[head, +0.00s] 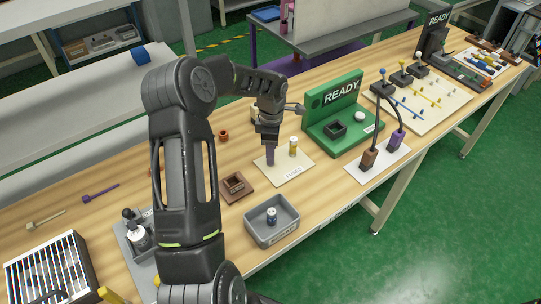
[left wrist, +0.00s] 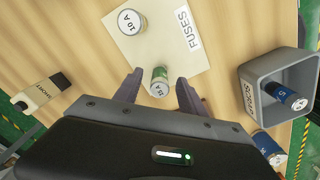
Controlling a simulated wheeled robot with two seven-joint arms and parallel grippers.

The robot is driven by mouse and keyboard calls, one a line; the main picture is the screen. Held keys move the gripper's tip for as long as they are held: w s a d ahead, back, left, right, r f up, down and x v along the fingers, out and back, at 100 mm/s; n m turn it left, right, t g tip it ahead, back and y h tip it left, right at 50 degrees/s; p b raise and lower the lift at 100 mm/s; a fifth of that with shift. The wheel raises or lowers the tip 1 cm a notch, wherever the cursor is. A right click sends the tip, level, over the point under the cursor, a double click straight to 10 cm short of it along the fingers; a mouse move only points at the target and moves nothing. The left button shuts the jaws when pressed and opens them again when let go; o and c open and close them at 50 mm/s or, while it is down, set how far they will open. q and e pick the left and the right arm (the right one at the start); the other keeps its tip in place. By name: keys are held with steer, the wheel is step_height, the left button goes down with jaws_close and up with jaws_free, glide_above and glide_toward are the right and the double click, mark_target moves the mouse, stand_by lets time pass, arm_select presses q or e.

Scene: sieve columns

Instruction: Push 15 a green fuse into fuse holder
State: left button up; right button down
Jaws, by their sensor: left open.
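My left gripper (head: 271,158) is open and points down over the cream fuses mat (head: 292,174). In the left wrist view, a green fuse marked 15 A (left wrist: 159,82) stands on the mat's edge area between the open fingers (left wrist: 158,92), with gaps beside it. The gripper hides this fuse in the head view. A yellow fuse marked 10 A (left wrist: 132,22) stands on the mat; it also shows in the head view (head: 293,146). The green READY stand (head: 322,100) carries a black square socket (head: 335,129), which looks like the fuse holder. My right gripper is not in view.
A grey scrap tray (head: 285,230) holds a blue fuse (left wrist: 287,96). Another blue fuse (left wrist: 269,148) is near it in the left wrist view. A brown square block (head: 236,186) lies left of the mat. A white board with two posts (head: 378,163) stands right.

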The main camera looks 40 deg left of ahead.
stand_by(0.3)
arm_select(q)
jaws_close()
stand_by(0.4)
